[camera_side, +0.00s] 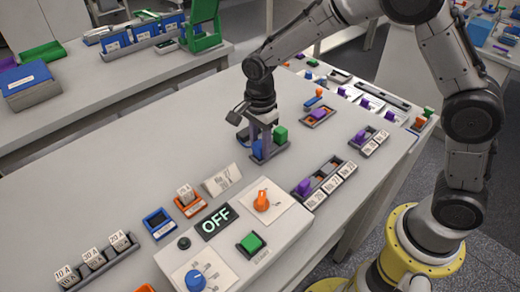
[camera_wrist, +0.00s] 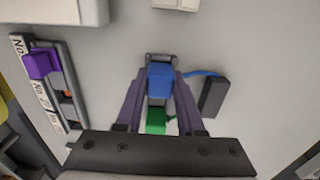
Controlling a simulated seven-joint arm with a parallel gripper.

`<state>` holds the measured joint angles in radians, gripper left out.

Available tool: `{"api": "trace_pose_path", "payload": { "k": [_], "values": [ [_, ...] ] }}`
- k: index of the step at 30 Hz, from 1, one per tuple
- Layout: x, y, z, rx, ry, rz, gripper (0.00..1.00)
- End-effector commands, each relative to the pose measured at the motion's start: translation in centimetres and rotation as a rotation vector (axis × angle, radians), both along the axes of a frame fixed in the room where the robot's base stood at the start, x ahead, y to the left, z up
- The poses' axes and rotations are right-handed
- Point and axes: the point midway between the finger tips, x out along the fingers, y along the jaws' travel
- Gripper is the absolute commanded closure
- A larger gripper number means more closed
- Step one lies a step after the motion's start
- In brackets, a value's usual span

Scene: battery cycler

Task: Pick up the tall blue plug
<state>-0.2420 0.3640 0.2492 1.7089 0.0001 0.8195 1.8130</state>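The tall blue plug (camera_wrist: 160,82) stands in a small grey holder on the bench, next to a green plug (camera_wrist: 155,121). In the side view the blue plug (camera_side: 257,149) shows low between my fingers, with the green plug (camera_side: 280,134) just right of them. My gripper (camera_side: 262,140) points down over the holder. In the wrist view my two purple-grey fingers (camera_wrist: 161,85) flank the blue plug on its left and right. I cannot tell whether they touch it or leave a thin gap. The plug's lower part is hidden.
A dark block with a blue cable (camera_wrist: 213,97) lies close right of the gripper in the wrist view. A rack with a purple plug (camera_side: 304,186) and a control box reading OFF (camera_side: 215,222) stand nearer the camera. Bare bench (camera_side: 200,140) lies left of the gripper.

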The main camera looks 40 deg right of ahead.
Motion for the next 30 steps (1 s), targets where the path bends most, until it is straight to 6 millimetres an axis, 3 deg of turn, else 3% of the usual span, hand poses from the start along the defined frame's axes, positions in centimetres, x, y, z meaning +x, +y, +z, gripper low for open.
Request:
{"api": "trace_pose_path", "payload": {
  "k": [1, 4, 19, 25, 30],
  "values": [
    [0.0, 0.0, 0.0, 0.000, 0.000, 0.000, 0.83],
    [0.0, 0.0, 0.0, 0.000, 0.000, 0.000, 1.00],
    [0.1, 0.0, 0.8, 0.001, -0.003, 0.000, 1.00],
    [0.1, 0.0, 3.5, 0.002, -0.007, 0.000, 1.00],
    [-2.8, -0.7, 6.9, 0.002, -0.007, 0.000, 1.00]
  ]
}}
